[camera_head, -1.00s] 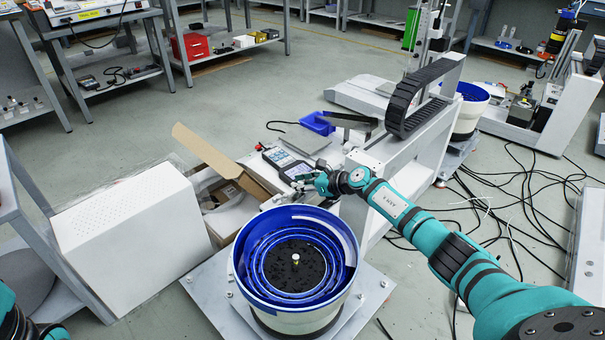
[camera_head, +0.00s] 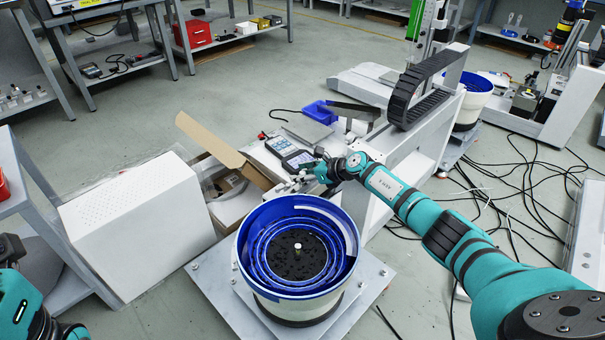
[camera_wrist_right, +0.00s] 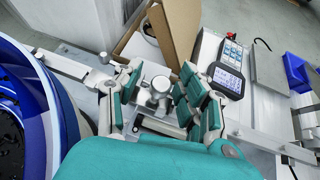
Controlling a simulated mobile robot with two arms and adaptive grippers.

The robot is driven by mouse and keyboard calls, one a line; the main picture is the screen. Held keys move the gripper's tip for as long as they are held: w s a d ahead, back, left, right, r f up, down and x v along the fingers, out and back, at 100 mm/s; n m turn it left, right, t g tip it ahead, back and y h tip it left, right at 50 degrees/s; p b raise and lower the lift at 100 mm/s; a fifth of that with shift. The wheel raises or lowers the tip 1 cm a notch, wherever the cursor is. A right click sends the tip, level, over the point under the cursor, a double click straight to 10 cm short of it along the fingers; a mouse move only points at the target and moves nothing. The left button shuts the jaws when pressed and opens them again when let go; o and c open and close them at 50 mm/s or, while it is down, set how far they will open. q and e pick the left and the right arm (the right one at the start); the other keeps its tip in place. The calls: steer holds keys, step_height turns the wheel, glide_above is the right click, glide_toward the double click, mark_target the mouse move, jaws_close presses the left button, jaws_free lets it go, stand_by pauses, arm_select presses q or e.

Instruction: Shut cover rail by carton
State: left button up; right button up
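The open brown carton (camera_head: 212,141) stands left of my right gripper in the head view, flap raised. It also shows at the top of the wrist view (camera_wrist_right: 172,28). A pale metal rail (camera_wrist_right: 72,68) runs beside the carton and passes under my right gripper; whether this is the cover rail I cannot tell. A round metal knob (camera_wrist_right: 158,88) sits between the fingers of my right gripper (camera_wrist_right: 160,96). The fingers are apart, with gaps beside the knob. In the head view the right gripper (camera_head: 318,172) hides this spot. Only part of my left arm shows, bottom left.
A blue bowl feeder (camera_head: 349,247) stands just in front of my right gripper. A handheld panel (camera_head: 299,160), a blue bin (camera_head: 320,111) and a black cable chain (camera_head: 405,95) lie behind it. A white perforated box (camera_head: 130,225) stands left. Cables cover the floor at right.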

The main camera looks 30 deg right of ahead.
steer(key=shift+d, duration=0.1)
steer(key=shift+s+d+r, duration=0.3)
steer(key=shift+s+d, duration=0.05)
steer(key=shift+s, duration=0.05)
steer(key=v, duration=1)
steer(key=shift+s+r, duration=0.2)
steer(key=shift+s, duration=0.15)
